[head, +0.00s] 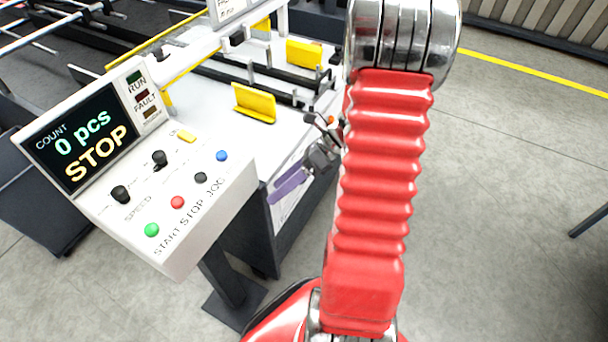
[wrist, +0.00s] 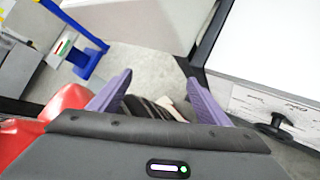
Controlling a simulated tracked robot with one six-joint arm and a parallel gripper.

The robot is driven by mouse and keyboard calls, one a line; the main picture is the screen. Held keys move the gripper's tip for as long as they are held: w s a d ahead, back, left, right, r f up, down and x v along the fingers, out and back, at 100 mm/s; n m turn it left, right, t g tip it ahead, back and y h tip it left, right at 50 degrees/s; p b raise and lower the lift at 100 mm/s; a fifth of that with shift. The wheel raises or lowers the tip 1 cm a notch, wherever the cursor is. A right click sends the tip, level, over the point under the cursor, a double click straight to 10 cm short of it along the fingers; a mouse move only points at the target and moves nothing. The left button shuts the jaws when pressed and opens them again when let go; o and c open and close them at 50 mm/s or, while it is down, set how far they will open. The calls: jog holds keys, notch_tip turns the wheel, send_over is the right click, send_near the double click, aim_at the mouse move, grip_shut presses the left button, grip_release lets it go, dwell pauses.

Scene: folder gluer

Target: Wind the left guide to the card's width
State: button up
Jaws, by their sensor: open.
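My gripper (head: 288,186) has purple fingers and is beside the white machine bed, low at its near end, behind my red arm. In the wrist view my gripper (wrist: 160,95) is open, with its two fingers apart and nothing held between them. A black crank or knob (wrist: 275,126) stands out from the machine's side, to the right of the fingers and apart from them. Two yellow guide plates, a nearer one (head: 255,103) and a farther one (head: 304,53), stand over the bed. I cannot tell which is the left guide. I cannot make out a card.
A control panel (head: 190,195) stands left of my gripper, with several buttons. Its display (head: 82,137) reads "0 pcs" and "STOP". The white machine top (wrist: 265,45) and a printed label (wrist: 255,103) are right in the wrist view. Open floor (head: 500,200) lies right of my arm.

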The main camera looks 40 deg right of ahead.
jog(key=s+d+f+m+t+h, duration=0.2)
jog(key=d+f+m+t, duration=0.4)
jog(key=m, duration=0.8)
jog(key=s+d+f+m+t+h, duration=0.1)
jog(key=s+d+f+m+t, duration=0.1)
jog(key=d+f+m+t, duration=0.5)
jog(key=d+f+m, duration=0.3)
jog(key=d+m, duration=0.3)
jog(key=d, duration=0.1)
jog(key=shift+s+f+m+t+h, duration=0.15)
jog(key=shift+f+m+t+h, duration=0.15)
jog(key=shift+m+h, duration=0.1)
jog(key=x, duration=1.4)
jog(key=shift+c, duration=0.4)
jog(key=shift+d, duration=0.1)
jog(key=c, duration=1)
